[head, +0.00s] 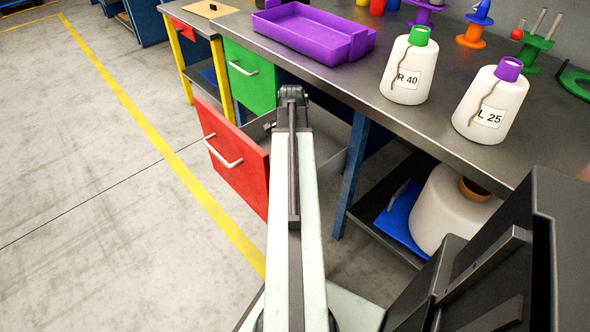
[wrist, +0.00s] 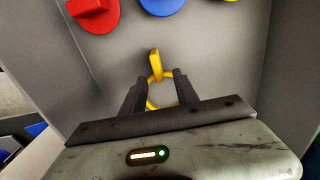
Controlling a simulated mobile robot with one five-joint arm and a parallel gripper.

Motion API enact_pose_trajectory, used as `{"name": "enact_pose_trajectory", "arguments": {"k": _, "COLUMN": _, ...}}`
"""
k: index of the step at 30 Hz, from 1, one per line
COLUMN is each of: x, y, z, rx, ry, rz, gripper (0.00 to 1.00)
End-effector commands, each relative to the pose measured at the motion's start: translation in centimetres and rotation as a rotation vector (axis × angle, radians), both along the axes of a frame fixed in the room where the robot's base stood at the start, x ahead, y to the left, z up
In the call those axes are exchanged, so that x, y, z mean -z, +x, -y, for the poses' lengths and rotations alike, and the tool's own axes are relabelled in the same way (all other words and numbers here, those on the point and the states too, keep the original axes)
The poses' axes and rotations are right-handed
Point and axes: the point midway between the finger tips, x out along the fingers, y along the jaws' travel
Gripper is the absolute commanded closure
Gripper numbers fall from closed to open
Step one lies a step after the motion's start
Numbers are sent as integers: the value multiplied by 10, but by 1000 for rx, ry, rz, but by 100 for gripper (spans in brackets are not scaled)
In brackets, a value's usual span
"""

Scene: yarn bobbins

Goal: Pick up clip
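In the wrist view, a yellow clip (wrist: 155,66) with a ring-shaped body and an upright tab lies on the grey floor of the open drawer. My gripper (wrist: 160,84) is over it, with one dark finger on each side of the ring. The fingers are apart, and I cannot tell whether they touch the clip. The lower part of the ring is partly hidden by the gripper. In the head view, my arm reaches over the open red drawer (head: 236,160); the gripper and the clip are hidden there.
In the wrist view, a red piece (wrist: 94,12), a blue piece (wrist: 162,6) and a yellow one lie farther up. Grey drawer walls flank the gripper. The floor at left is clear.

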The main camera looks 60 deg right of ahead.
Motion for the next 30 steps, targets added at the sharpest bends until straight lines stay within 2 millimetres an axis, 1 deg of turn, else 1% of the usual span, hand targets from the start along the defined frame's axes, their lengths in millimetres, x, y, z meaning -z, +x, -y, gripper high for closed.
{"name": "enact_pose_trajectory", "arguments": {"k": 1, "x": 18, "y": 0, "z": 0, "rx": 0, "ry": 0, "rz": 0, "gripper": 64}}
{"name": "enact_pose_trajectory", "arguments": {"k": 2, "x": 21, "y": 0, "z": 0, "rx": 0, "ry": 0, "rz": 0, "gripper": 64}}
{"name": "enact_pose_trajectory", "arguments": {"k": 4, "x": 23, "y": 0, "z": 0, "rx": 0, "ry": 0, "rz": 0, "gripper": 64}}
{"name": "enact_pose_trajectory", "arguments": {"k": 9, "x": 19, "y": -1, "z": 0, "rx": 1, "ry": 0, "rz": 0, "gripper": 64}}
{"name": "enact_pose_trajectory", "arguments": {"k": 10, "x": 19, "y": -1, "z": 0, "rx": 1, "ry": 0, "rz": 0, "gripper": 66}}
{"name": "enact_pose_trajectory", "arguments": {"k": 11, "x": 19, "y": -1, "z": 0, "rx": 1, "ry": 0, "rz": 0, "gripper": 75}}
{"name": "enact_pose_trajectory", "arguments": {"k": 12, "x": 19, "y": -1, "z": 0, "rx": 1, "ry": 0, "rz": 0, "gripper": 86}}
{"name": "enact_pose_trajectory", "arguments": {"k": 13, "x": 19, "y": -1, "z": 0, "rx": 1, "ry": 0, "rz": 0, "gripper": 94}}
{"name": "enact_pose_trajectory", "arguments": {"k": 14, "x": 19, "y": -1, "z": 0, "rx": 1, "ry": 0, "rz": 0, "gripper": 100}}
{"name": "enact_pose_trajectory", "arguments": {"k": 25, "x": 17, "y": -1, "z": 1, "rx": 2, "ry": 0, "rz": 0, "gripper": 100}}
{"name": "enact_pose_trajectory", "arguments": {"k": 28, "x": 8, "y": -1, "z": 1, "rx": 2, "ry": 0, "rz": 0, "gripper": 100}}
{"name": "enact_pose_trajectory", "arguments": {"k": 30, "x": -2, "y": -1, "z": 1, "rx": 2, "ry": 0, "rz": 0, "gripper": 100}}
